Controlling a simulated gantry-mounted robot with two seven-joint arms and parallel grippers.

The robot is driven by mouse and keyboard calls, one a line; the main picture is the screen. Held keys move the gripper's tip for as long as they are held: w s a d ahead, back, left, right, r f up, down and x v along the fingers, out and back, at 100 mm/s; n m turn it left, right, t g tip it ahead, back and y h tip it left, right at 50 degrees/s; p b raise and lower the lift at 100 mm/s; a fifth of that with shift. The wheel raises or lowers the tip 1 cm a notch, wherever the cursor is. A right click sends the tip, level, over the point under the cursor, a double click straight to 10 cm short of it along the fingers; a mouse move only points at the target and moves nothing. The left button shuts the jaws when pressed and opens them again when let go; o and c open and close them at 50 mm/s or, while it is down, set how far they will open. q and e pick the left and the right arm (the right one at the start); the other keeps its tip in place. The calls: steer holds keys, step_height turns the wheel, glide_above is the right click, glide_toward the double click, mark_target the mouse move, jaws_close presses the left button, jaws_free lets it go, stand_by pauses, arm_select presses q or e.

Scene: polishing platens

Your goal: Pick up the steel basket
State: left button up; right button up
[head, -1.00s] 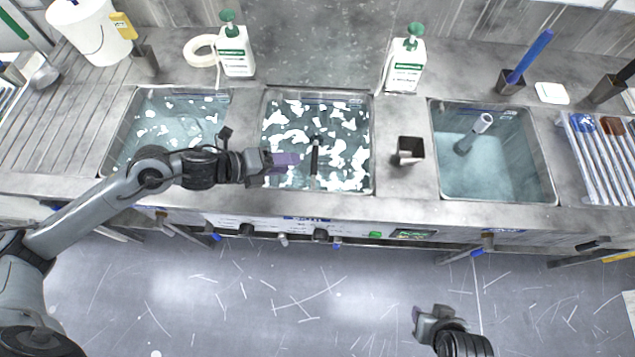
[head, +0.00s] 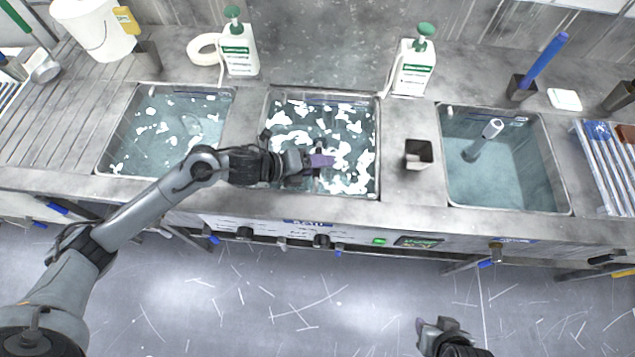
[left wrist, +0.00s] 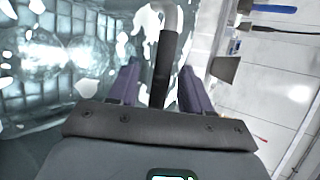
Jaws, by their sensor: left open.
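The steel basket sits in the foamy water of the middle sink. In the left wrist view its mesh (left wrist: 20,95) shows dimly under the water, and its upright handle has a black grip (left wrist: 163,70) with bare bent metal above. My left gripper (head: 322,160) is over the middle sink. In the left wrist view, its two purple fingers (left wrist: 160,88) are open on either side of the black grip. I cannot tell whether they touch it. In the head view the gripper hides the handle. My right gripper (head: 425,328) is low over the floor, away from the sinks; its opening is unclear.
The middle sink's rim (head: 381,150) surrounds the basket. A left sink (head: 165,130) holds foamy water, and a right sink (head: 500,165) holds clear water with a grey tube. Two soap bottles (head: 239,50) (head: 413,68) stand behind. A small grey cup (head: 418,154) stands between sinks.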

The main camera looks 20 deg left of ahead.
arm_select(q)
steer(key=shift+x, duration=1)
jaws_close()
stand_by(0.6)
steer(key=shift+r, duration=0.15)
